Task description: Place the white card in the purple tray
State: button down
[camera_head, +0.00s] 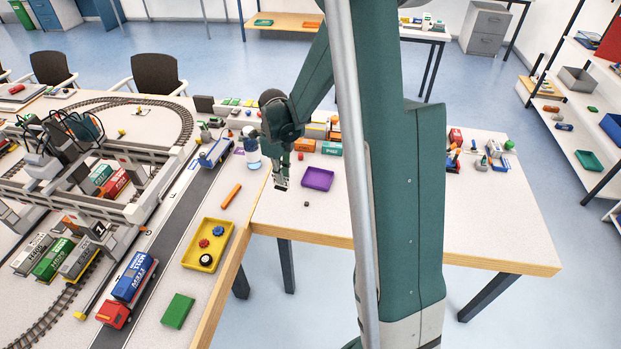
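The purple tray (318,180) lies flat on the right-hand white table and looks empty. My gripper (281,184) points down just left of the tray, over the table's left part and apart from the tray. A small pale patch shows at its fingertips; I cannot tell whether this is the white card or the fingers themselves. I cannot make out a white card anywhere else on the pale tabletops. Whether the fingers are open or shut is too small to see.
A white and blue bottle (252,152) stands left of my gripper. Toy containers (331,148) stand behind the tray. A yellow tray (208,245) with small parts and a green block (177,311) are at left. The table's front is mostly clear.

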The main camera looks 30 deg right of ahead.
jog(key=w+d+n+b, duration=0.1)
jog(key=w+d+n, duration=0.1)
jog(key=d, duration=1.7)
jog(key=shift+w+r, duration=0.3)
jog(key=shift+w, duration=0.35)
jog(key=shift+a+f+b, duration=0.1)
jog(key=shift+b, duration=0.2)
send_over(318, 180)
notch_tip(318, 180, down, 6)
jog(key=shift+b, duration=0.4)
jog(key=shift+f, duration=1.9)
jog(key=shift+f+b, duration=0.15)
jog(key=shift+b, duration=0.3)
jog(key=c, duration=2.7)
grip_release()
